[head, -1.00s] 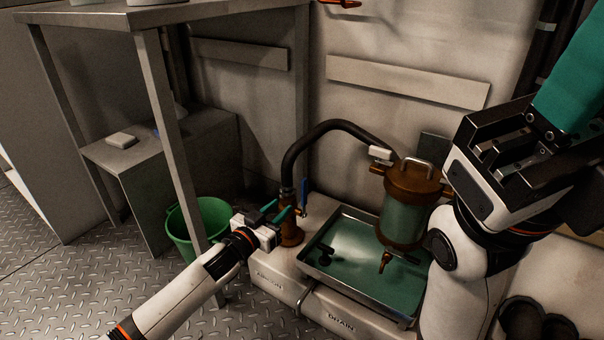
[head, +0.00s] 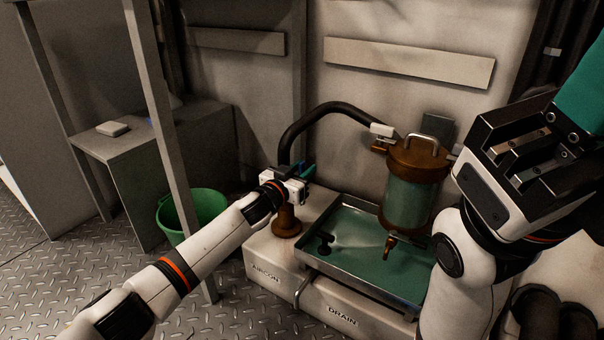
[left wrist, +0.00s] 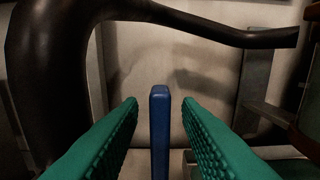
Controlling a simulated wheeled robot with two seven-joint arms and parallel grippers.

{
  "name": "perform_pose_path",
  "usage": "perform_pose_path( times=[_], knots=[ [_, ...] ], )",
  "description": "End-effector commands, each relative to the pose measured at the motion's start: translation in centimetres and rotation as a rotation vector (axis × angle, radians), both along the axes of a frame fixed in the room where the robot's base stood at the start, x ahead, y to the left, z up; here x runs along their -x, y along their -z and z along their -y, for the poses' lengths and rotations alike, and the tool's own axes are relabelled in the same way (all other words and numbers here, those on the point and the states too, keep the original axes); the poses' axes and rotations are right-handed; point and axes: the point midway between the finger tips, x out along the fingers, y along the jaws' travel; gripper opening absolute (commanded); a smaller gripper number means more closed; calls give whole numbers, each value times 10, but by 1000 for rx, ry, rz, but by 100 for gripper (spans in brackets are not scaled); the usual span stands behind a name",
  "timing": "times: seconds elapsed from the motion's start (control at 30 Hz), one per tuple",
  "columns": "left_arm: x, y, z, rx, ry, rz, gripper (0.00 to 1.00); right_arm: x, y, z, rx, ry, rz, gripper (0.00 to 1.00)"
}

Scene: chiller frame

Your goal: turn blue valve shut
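The blue valve handle (left wrist: 160,130) stands upright in the left wrist view, between the two green fingers of my left gripper (left wrist: 160,112). A gap shows on each side of it, so the fingers are open around it and not touching. In the head view my left gripper (head: 304,171) is at the top of the brown valve body (head: 287,221) and hides the blue handle. My right gripper (head: 520,150) is close to the camera at the right. One green finger shows at the frame edge, and its opening cannot be judged.
A black hose (head: 322,112) arches from behind the valve to the brown-capped canister (head: 408,190). The canister stands over a metal tray (head: 345,262), right of the valve.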

Motion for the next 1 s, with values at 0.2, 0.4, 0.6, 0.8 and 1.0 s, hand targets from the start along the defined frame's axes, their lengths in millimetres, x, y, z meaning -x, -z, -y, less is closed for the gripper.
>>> perform_pose_path(
  times=[0.2,0.4,0.6,0.8,1.0],
  knots=[
    [0,0,0,0,0,0,23,0,0,0,0,0,-1,36],
    [0,0,0,0,0,0,0,-1,0,0,0,0,-1,36],
    [0,0,0,1,0,1,0,-1,0,0,0,0,-1,36],
    [3,3,-2,17,-1,21,0,-1,6,0,0,0,-1,36],
    [11,7,-7,72,-1,89,0,0,21,0,0,1,-1,36]
  ],
)
